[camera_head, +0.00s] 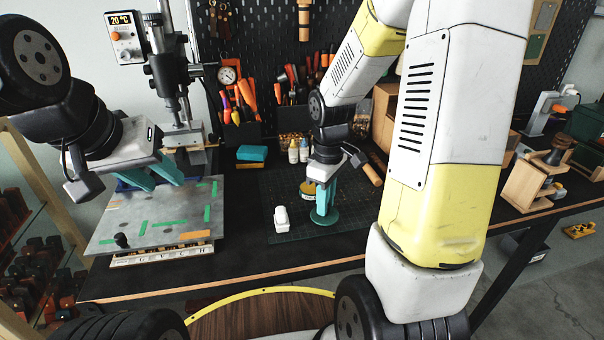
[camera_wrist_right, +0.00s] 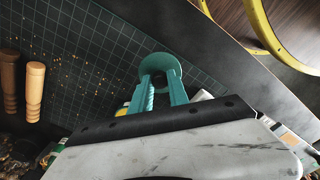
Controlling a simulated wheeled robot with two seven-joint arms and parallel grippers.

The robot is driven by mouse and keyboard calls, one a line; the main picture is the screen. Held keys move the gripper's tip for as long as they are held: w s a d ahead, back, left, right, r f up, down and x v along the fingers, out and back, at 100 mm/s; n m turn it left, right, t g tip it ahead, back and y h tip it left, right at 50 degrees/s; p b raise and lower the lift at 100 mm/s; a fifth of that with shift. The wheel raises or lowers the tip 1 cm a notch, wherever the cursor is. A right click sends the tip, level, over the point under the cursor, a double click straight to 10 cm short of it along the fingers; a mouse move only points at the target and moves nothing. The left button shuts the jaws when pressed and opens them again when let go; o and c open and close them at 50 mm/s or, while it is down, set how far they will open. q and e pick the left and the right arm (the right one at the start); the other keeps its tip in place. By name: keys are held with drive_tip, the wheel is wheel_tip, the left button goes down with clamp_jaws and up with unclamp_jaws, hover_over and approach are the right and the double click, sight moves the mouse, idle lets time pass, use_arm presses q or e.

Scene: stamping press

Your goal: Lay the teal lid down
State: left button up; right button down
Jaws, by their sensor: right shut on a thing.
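The teal lid (camera_head: 325,218) is a small round disc at the fingertips of my right gripper (camera_head: 324,205), low at the cutting mat. I cannot tell whether it touches the mat. In the right wrist view the lid (camera_wrist_right: 161,63) shows as a disc with a dark middle at the ends of the two teal fingers (camera_wrist_right: 163,85). The right gripper is shut on it and points down. My left gripper (camera_head: 155,180) is open and empty, with its teal fingers apart above the grey metal plate.
A white object (camera_head: 281,218) stands on the dark cutting mat (camera_head: 350,225) left of the lid. A yellow tin (camera_head: 307,188) sits just behind my right gripper. Two small bottles (camera_head: 298,151) and a teal block (camera_head: 252,154) stand further back. The mat's front is clear.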

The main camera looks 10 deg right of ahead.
drive_tip(key=shift+f, duration=1.3)
drive_tip(key=c, duration=1.2)
unclamp_jaws()
wheel_tip(320, 180, up, 8)
drive_tip(key=shift+f, duration=0.1)
